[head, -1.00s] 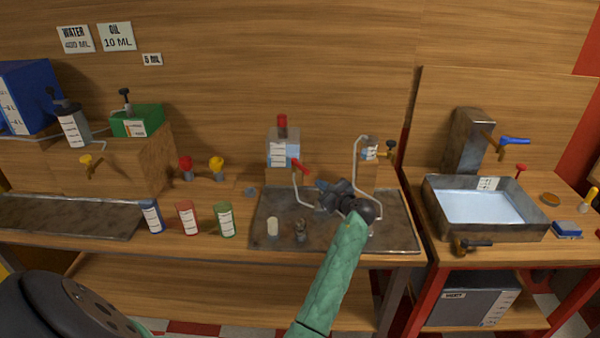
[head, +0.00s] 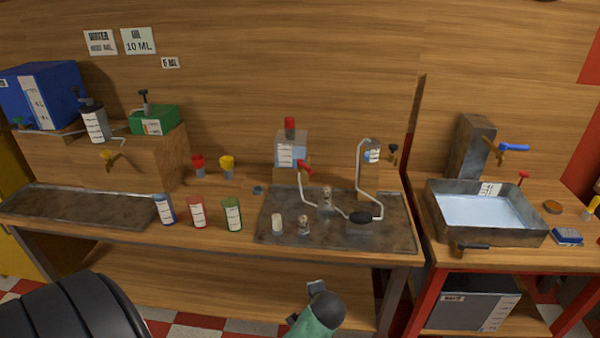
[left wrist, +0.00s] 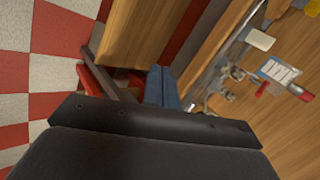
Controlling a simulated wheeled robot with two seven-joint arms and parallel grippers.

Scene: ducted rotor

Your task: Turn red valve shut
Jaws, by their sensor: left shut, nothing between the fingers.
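The red valve (head: 305,167) is a small red handle on the lower right of a clear container (head: 285,154) with a white label and pale blue liquid. Its handle slants down to the right, and a bent pipe runs down below it. The valve also shows in the left wrist view (left wrist: 264,88). My left gripper (head: 316,286) is low, in front of the bench's front edge and well apart from the valve. Its fingers (left wrist: 162,86) are shut and empty. My right gripper is not in view.
A dark tray (head: 285,239) under the valve holds pipework, small fittings and a black-topped part (head: 360,217). Blue, red and green cups (head: 198,212) stand left of it. A metal basin (head: 486,232) is on the right bench.

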